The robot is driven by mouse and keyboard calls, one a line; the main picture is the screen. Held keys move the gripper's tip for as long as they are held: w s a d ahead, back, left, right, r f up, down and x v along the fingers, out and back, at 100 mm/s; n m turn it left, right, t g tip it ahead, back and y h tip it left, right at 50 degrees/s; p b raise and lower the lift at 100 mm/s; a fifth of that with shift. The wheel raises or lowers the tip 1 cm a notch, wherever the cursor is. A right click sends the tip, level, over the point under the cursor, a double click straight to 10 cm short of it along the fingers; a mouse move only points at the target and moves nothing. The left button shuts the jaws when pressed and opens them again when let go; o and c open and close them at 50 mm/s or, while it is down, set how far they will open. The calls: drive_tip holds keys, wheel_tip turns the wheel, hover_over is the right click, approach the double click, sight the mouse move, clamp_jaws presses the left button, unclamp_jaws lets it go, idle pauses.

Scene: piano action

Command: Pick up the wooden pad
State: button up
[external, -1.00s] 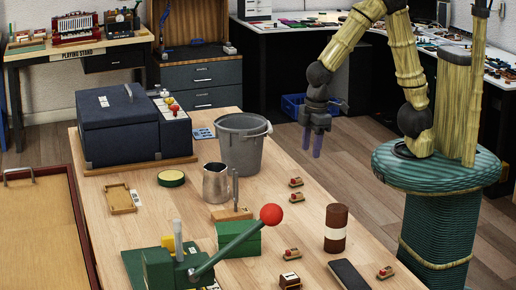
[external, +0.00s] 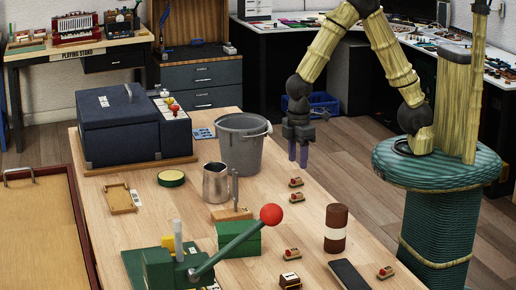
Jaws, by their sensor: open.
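Several small wooden pieces with red tops lie on the workbench (external: 275,218). I cannot tell for sure which one is the wooden pad. One wooden piece (external: 296,183) lies near the bench's right edge, another wooden piece (external: 292,254) lies nearer the camera, and a third wooden piece (external: 385,272) lies at the front right. My gripper (external: 298,154) is open and empty, with its fingers pointing down. In the picture it hangs just above the farthest of these pieces, apart from it.
A grey bucket (external: 240,150), a metal pitcher (external: 215,185) and a green press with a red-knobbed lever (external: 238,248) stand left of the pieces. A brown cylinder (external: 336,222) and a dark flat block (external: 350,274) are at the front right. A dark blue case (external: 120,130) stands behind.

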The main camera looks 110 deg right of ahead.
hover_over(296, 194)
drive_tip(key=f, duration=0.6)
drive_tip(key=shift+a+f, duration=0.2)
drive_tip(key=shift+a, duration=0.05)
drive_tip(key=shift+d+f+b, duration=0.15)
drive_tip(key=shift+f, duration=1.15)
drive_tip(key=shift+d+f+b, duration=0.1)
drive_tip(key=shift+f+b, duration=0.05)
drive_tip(key=shift+f, duration=1.15)
clamp_jaws()
